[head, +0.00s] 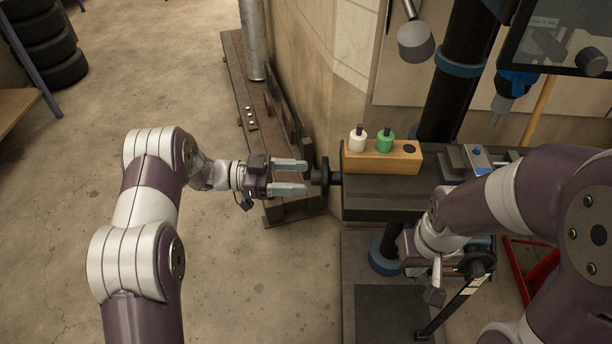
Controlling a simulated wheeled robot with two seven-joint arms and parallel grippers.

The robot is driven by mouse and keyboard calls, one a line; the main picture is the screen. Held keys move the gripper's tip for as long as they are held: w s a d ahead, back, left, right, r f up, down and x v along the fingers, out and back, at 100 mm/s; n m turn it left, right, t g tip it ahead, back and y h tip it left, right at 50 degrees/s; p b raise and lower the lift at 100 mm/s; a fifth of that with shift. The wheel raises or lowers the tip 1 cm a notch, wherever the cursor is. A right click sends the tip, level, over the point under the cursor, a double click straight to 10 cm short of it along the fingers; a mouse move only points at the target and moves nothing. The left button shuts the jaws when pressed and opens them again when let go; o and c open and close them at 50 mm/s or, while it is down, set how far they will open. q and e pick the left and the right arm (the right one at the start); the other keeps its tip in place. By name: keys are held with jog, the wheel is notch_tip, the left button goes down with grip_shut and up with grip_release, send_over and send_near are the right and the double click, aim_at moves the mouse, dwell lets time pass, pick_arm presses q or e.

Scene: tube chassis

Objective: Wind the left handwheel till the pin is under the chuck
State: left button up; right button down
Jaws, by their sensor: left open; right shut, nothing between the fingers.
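The black left handwheel (325,176) sticks out from the left end of the dark machine table (375,198). My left gripper (303,177) is open, its two fingers pointing right at the handwheel. The fingertips are close to its rim; I cannot tell whether they touch it. A blue block (480,165) with a small upright piece, perhaps the pin (477,150), sits on the table at the right. The chuck (502,104) seems to be the grey tip under the blue part, up and right of it. My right gripper (435,291) is shut and empty, low in front of the table.
A wooden block (385,165) on the table holds a white piece (357,141) and a green piece (385,141). A black column (452,100) rises behind. A screen (560,38) hangs at the upper right. The floor left of my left arm is clear.

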aim_at(320, 178)
pick_arm(q)
jog(key=shift+d, duration=1.35)
jog(key=c, duration=1)
jog(key=shift+c, duration=0.2)
jog(key=n+p, duration=0.8)
jog(key=n, duration=1.3)
jog(key=shift+s+a, duration=0.1)
jog(key=shift+n+p, duration=0.3)
